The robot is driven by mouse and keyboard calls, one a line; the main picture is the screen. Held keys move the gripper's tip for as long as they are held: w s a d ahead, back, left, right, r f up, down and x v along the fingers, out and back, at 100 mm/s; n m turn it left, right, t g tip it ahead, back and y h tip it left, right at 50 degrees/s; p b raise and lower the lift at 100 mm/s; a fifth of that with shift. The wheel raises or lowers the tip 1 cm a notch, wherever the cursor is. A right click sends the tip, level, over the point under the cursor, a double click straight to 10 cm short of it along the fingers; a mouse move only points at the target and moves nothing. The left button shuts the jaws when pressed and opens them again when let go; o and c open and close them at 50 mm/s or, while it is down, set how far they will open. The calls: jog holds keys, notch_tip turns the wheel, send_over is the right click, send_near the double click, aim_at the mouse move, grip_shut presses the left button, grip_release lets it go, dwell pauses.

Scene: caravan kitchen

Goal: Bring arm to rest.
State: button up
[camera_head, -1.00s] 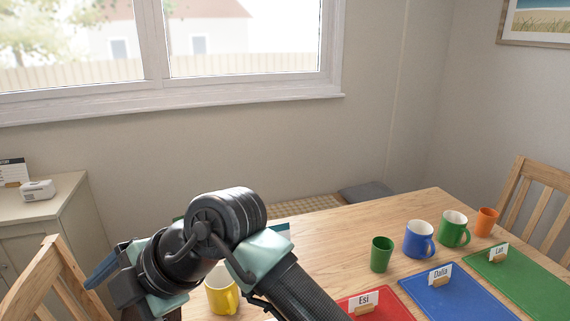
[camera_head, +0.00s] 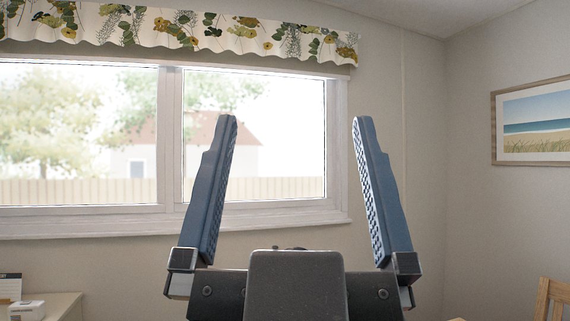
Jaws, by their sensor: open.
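My gripper (camera_head: 294,122) stands upright in the middle of the head view, close to the camera. Its two blue fingers point up and are wide apart, with nothing between them but the view of the window and wall behind. The gripper's dark body fills the lower middle of the picture. The table with the mugs and name cards is almost wholly out of view.
A window (camera_head: 90,140) with a floral valance (camera_head: 180,28) is in the wall behind. A cabinet (camera_head: 62,306) with a small white device (camera_head: 24,311) is at the lower left. A wooden chair (camera_head: 552,298) shows at the lower right. A framed beach picture (camera_head: 533,122) hangs on the right wall.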

jog(key=shift+w+f+g, duration=0.2)
jog(key=shift+f+g, duration=0.1)
jog(key=shift+f, duration=0.15)
